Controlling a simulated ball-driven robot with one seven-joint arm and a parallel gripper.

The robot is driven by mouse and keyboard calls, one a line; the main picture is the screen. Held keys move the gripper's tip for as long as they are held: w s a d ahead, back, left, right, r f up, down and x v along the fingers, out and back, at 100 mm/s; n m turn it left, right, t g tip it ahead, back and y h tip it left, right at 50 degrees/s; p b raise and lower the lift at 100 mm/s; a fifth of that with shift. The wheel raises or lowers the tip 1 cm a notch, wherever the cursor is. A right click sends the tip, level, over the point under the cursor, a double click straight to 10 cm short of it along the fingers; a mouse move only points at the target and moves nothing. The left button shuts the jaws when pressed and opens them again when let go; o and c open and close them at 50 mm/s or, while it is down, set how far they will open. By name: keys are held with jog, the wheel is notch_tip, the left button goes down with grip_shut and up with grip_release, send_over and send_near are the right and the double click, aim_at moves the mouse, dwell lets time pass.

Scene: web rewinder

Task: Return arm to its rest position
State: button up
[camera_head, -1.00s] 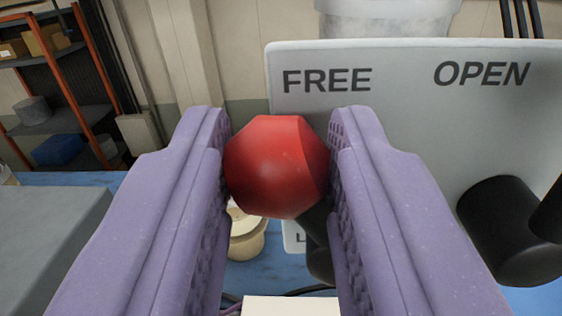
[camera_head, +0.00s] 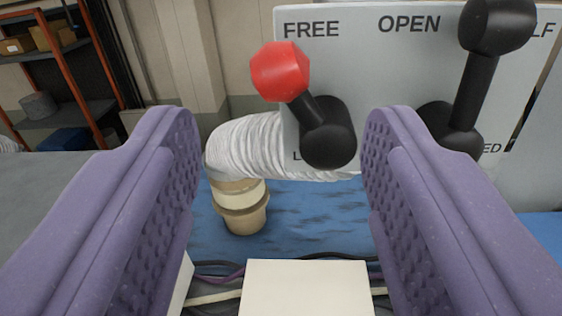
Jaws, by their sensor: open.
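My gripper (camera_head: 280,135) shows as two purple ridged fingers, spread wide with nothing between them. Beyond the fingers, a lever with a red faceted knob (camera_head: 280,71) stands on a grey panel (camera_head: 375,60). The knob tilts up and to the left from its black hub (camera_head: 328,135), near the word FREE. The knob is apart from both fingers and shows above the gap between them.
A second black lever (camera_head: 476,85) stands on the panel at right. A white ribbed hose (camera_head: 250,145) runs behind the panel to a beige fitting (camera_head: 243,208) over a blue surface (camera_head: 300,225). Cables and a cream box (camera_head: 306,290) lie below. An orange shelf (camera_head: 75,85) stands at far left.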

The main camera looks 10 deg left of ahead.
jog(key=shift+s+f, duration=0.1)
jog(key=shift+s, duration=0.2)
